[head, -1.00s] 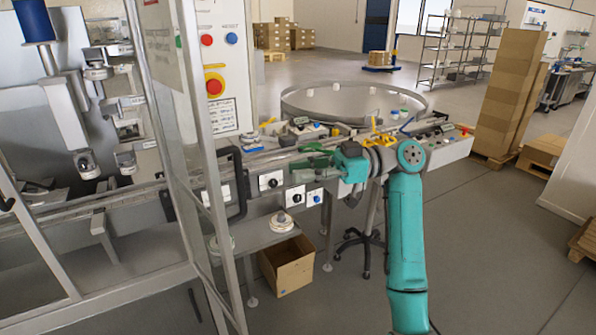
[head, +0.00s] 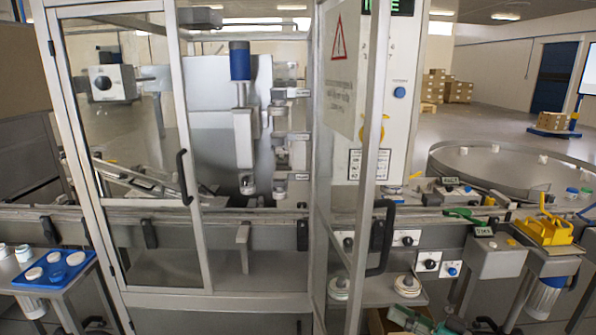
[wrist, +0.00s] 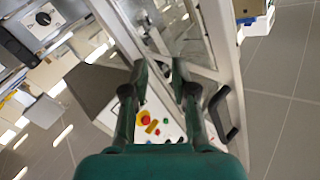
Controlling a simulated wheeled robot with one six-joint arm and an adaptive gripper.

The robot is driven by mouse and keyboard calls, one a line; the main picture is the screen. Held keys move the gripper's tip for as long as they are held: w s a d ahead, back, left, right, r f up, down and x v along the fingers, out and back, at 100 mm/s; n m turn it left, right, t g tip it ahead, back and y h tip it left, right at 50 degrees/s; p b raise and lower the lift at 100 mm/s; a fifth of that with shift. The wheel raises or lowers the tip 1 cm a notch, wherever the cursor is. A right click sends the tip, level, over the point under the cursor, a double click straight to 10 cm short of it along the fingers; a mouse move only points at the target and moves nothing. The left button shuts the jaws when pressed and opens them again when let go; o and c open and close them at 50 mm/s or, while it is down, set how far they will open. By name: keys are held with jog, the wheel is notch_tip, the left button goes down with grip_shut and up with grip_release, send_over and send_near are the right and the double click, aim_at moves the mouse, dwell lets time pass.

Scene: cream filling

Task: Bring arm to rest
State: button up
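My gripper (wrist: 160,75) shows in the wrist view with its two dark green fingers apart. Nothing is between them, only background beyond, so it is open and empty. In the wrist view the surroundings are tilted, with a control panel (wrist: 150,125) with coloured buttons behind the fingers.
A glass-doored machine (head: 190,190) with a conveyor (head: 160,212) fills the head view's middle. A blue tray (head: 76,272) with white lids is at left. A yellow holder (head: 548,230) and round turntable (head: 450,160) are at right. A cardboard box (head: 375,322) is low down.

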jog(key=s+a+f+m+t+h, duration=0.1)
jog(key=s+a+f+m+h, duration=0.15)
jog(key=f, duration=0.45)
jog(key=s+a+f+m+t+h, duration=0.1)
jog(key=s+f+m+h, duration=0.25)
jog(key=f, duration=0.45)
jog(key=s+f+m+h, duration=0.1)
jog(key=s+f+h, duration=0.1)
jog(key=s+f, duration=0.35)
jog(key=s+f+m+h, duration=0.1)
jog(key=s+f+h, duration=0.15)
jog(key=s, duration=0.55)
jog(key=s+h, duration=0.3)
jog(key=s, duration=1.3)
jog(key=s+r+n, duration=0.3)
jog(key=s+r, duration=0.6)
jog(key=s, duration=0.2)
jog(key=shift+a+r+n+t, duration=0.25)
jog(key=shift+r+n+t, duration=0.05)
jog(key=shift+r, duration=0.1)
